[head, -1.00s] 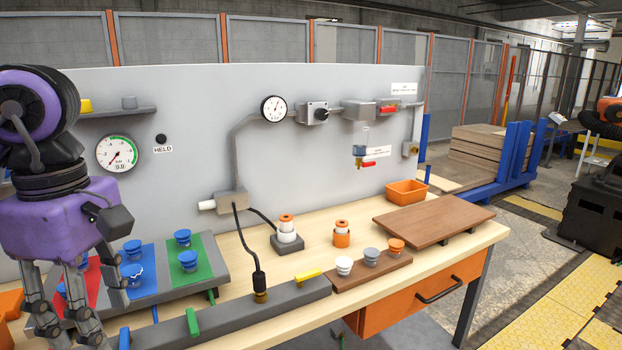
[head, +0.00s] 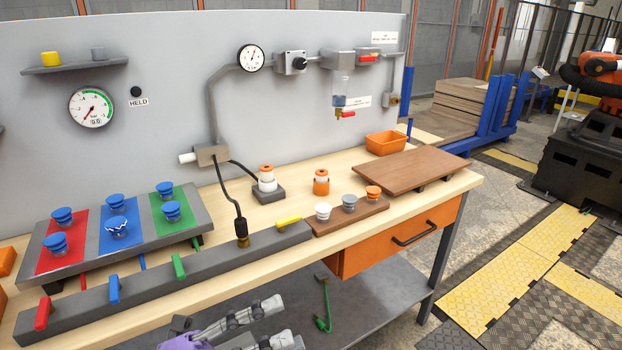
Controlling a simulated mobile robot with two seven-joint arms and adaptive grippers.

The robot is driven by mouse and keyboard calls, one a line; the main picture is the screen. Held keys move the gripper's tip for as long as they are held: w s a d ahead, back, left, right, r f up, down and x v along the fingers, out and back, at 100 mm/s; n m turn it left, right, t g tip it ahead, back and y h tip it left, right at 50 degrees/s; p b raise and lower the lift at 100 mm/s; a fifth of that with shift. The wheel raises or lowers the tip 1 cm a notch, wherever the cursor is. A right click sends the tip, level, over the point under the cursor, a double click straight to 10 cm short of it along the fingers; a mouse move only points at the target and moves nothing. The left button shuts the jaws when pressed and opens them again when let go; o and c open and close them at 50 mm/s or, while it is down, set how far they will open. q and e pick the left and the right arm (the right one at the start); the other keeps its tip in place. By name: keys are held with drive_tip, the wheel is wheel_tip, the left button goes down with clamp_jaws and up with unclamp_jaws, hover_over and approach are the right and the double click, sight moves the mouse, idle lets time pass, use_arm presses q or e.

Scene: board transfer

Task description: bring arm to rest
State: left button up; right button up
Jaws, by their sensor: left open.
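My left gripper (head: 284,322) is at the bottom edge of the head view, low in front of the workbench (head: 220,294). Its two grey fingers point right and are spread apart, with nothing between them. Part of its purple body shows at the bottom edge; the rest of the arm is out of the picture. The fingers appear in front of the grey lower shelf (head: 375,308); I cannot tell their distance from it. My right gripper is not in view.
A sloped panel with red, blue and green (head: 177,226) fields bears several blue knobs. A grey bar (head: 145,285) with coloured levers runs along the bench front. A brown board (head: 395,172) lies at the right, above an orange drawer (head: 385,245).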

use_arm(q)
drive_tip(key=s+a+f+n+t+y, duration=0.1)
drive_tip(key=a+f+n+t+y, duration=0.45)
drive_tip(key=f+n+y, duration=0.4)
drive_tip(key=s+a+f+n+t+y, duration=0.2)
drive_tip(key=a+f+n+t+y, duration=0.3)
drive_tip(key=f+n, duration=0.75)
drive_tip(key=s+a+f+n+g+y, duration=0.25)
drive_tip(key=s+f+n+g, duration=0.3)
drive_tip(key=s+f, duration=0.5)
drive_tip(key=s+a+f+n+g+y, duration=0.3)
drive_tip(key=s+f+n, duration=0.35)
drive_tip(key=s, duration=0.75)
drive_tip(key=w+d+r+m+p, duration=0.1)
drive_tip(key=w+r+p, duration=0.5)
drive_tip(key=r+p, duration=0.6)
drive_tip(key=shift+d+r+p, duration=0.15)
drive_tip(key=shift+r+p, duration=0.25)
drive_tip(key=shift+p, duration=0.25)
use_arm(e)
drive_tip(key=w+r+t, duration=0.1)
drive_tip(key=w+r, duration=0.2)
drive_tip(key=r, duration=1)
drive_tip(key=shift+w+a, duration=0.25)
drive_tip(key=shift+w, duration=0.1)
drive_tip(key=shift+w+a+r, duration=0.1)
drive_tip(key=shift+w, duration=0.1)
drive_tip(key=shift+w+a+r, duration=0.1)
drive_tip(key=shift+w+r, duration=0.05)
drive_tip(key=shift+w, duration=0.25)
